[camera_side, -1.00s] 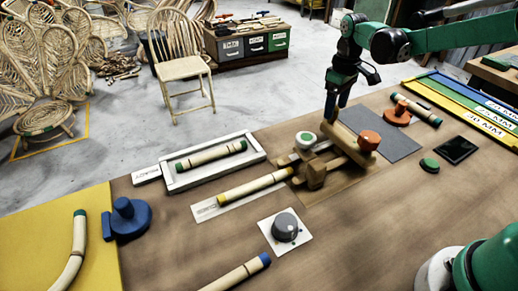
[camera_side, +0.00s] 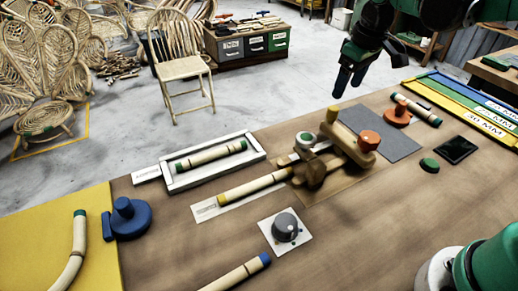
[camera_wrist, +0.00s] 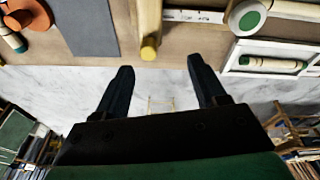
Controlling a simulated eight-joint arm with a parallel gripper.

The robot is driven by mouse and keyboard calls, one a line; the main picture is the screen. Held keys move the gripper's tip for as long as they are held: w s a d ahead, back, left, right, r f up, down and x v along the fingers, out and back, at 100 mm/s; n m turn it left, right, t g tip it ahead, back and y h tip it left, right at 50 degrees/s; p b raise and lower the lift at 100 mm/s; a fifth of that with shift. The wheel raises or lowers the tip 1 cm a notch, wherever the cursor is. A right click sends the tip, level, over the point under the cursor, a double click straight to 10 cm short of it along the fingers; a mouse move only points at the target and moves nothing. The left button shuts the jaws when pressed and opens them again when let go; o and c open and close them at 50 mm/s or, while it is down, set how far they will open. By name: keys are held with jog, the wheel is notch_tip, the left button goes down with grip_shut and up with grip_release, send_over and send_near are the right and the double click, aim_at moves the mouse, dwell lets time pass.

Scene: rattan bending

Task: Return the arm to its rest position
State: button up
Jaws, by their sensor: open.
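My gripper (camera_side: 350,81) hangs in the air above the far side of the workbench, clear of everything. In the wrist view its two dark fingers (camera_wrist: 161,84) are apart with nothing between them. The peg's yellow end also shows in the wrist view (camera_wrist: 149,48), beyond the fingers. An orange knob (camera_side: 369,140) and a white-and-green knob (camera_side: 306,140) sit on the jig.
A rattan piece with a yellow end (camera_side: 250,188) lies left of the jig. A white tray (camera_side: 176,186) holds a green-ended piece (camera_side: 211,155). A grey dial (camera_side: 285,227), blue clamp (camera_side: 128,218), orange clamp (camera_side: 397,115) and black tablet (camera_side: 456,149) stand around. A chair (camera_side: 181,68) is beyond.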

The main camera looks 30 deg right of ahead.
jog(key=s+a+f+m+t, duration=0.1)
jog(key=s+a+t, duration=0.3)
jog(key=s, duration=0.6)
jog(key=shift+m+t, duration=0.5)
jog(key=shift+m, duration=0.2)
jog(key=shift+f, duration=0.1)
